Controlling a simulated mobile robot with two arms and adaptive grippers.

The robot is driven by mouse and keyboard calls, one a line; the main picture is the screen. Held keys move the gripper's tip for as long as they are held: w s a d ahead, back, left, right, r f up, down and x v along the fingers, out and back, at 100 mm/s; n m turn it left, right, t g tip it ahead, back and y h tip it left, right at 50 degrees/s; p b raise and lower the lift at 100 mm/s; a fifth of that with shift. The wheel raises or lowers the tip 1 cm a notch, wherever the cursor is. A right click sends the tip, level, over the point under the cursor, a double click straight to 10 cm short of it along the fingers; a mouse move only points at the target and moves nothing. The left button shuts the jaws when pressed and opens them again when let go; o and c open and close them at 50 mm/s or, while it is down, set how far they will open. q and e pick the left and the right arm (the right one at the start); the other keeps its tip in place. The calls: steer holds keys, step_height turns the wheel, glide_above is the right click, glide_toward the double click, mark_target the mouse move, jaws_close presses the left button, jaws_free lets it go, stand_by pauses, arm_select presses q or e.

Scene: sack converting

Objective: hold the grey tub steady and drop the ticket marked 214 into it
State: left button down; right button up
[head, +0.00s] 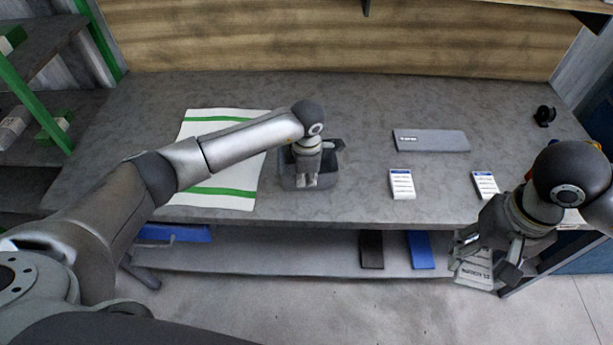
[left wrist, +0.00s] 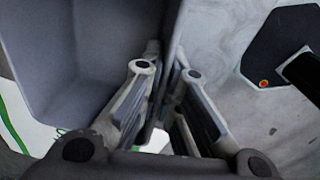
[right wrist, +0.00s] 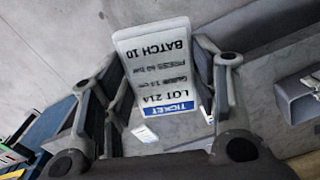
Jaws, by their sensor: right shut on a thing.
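The grey tub (head: 331,174) stands on the worktop, left of its middle. My left gripper (head: 308,181) reaches down at the tub's near side. In the left wrist view a grey tub wall (left wrist: 90,45) runs down between its fingers (left wrist: 165,105); whether they press on it is unclear. My right gripper (head: 490,265) is shut on a white ticket (head: 474,270), beyond the worktop's front edge at the right. In the right wrist view the ticket (right wrist: 155,62) reads LOT 214 and BATCH 10, upside down, under a blue TICKET band. The tub's inside is partly hidden by my left arm.
Two similar tickets lie on the worktop, one at the middle right (head: 402,184) and one further right (head: 485,184). A flat grey box (head: 431,141) lies behind them. A white sheet with green stripes (head: 225,125) lies left of the tub. Worktop between tub and tickets is clear.

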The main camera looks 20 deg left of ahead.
arm_select(q)
steer(key=c, duration=1.6)
jaws_free()
steer(key=shift+o, duration=0.2)
